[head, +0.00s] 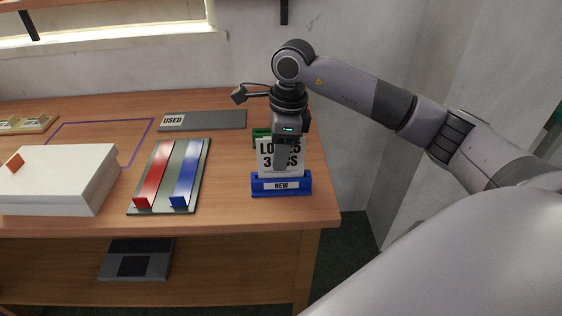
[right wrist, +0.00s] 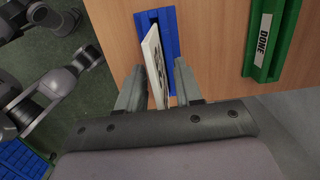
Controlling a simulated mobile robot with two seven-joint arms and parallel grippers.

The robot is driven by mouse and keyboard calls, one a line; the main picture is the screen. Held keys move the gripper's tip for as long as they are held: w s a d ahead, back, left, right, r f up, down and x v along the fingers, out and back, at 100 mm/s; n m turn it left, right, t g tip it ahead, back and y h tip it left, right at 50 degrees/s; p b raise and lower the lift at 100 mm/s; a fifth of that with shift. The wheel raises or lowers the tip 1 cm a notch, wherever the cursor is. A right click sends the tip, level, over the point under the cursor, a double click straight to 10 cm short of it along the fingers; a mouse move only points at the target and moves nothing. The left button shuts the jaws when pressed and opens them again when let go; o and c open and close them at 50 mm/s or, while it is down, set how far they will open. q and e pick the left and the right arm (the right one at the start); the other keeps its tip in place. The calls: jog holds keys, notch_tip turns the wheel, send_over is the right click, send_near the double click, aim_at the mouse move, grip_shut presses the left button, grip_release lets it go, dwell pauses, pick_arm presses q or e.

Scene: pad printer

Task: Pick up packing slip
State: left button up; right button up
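The packing slip (head: 267,159) is a white card with black print, standing upright in a blue holder (head: 281,188) labelled NEW near the table's right front corner. My right gripper (head: 281,160) comes down over the slip from above and covers part of its print. In the right wrist view, the slip (right wrist: 153,62) is seen nearly edge-on, rising from the blue holder (right wrist: 168,30). The two fingers of my right gripper (right wrist: 159,80) stand apart on either side of it, with gaps visible. My left gripper is not in view.
A green holder labelled DONE (right wrist: 264,45) stands behind the blue one. To the left are a board with red and blue strips (head: 178,165), a grey USED mat (head: 225,119) and a white box (head: 60,180). The table's right edge is close by.

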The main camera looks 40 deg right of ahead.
jog(key=shift+f, duration=0.25)
dwell(0.4)
grip_shut()
